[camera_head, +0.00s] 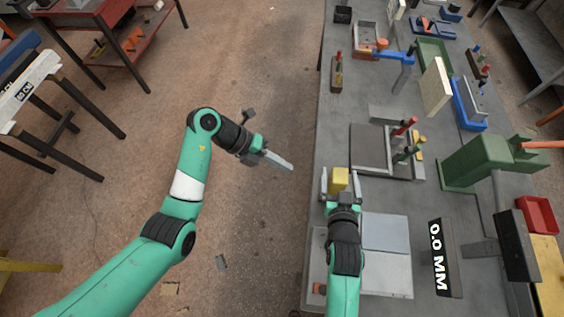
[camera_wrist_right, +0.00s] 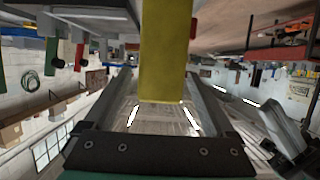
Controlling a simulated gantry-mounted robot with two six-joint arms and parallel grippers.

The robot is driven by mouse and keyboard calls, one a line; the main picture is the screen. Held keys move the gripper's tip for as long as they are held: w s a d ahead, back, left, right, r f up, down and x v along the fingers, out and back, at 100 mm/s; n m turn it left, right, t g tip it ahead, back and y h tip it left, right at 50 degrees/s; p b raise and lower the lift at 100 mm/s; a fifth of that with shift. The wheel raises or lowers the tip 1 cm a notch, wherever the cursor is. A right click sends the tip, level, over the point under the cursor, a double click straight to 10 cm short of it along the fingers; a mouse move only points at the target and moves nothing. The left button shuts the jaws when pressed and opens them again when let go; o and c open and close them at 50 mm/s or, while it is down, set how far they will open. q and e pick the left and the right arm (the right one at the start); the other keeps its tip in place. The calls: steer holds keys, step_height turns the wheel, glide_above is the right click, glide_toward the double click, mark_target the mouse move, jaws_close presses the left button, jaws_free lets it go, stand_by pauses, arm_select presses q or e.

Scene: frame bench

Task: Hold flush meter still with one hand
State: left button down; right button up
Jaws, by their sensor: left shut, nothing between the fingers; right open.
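A yellow block (camera_head: 340,176) stands on the grey bench, between the spread fingers of my right gripper (camera_head: 341,186). A dark panel reading "0.0 MM" (camera_head: 437,256) lies to the right of my right arm. My left gripper (camera_head: 289,166) is shut and empty, left of the bench and over the floor.
Flat grey plates (camera_head: 385,232) lie beside my right arm. A dark square plate (camera_head: 371,147) and red- and green-topped posts (camera_head: 405,127) stand just beyond the yellow block. A green vise-like machine (camera_head: 480,162) and a red bin (camera_head: 538,214) are on the right. Open floor lies left of the bench.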

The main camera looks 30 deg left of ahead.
steer(key=shift+s, duration=0.1)
steer(key=v, duration=1.2)
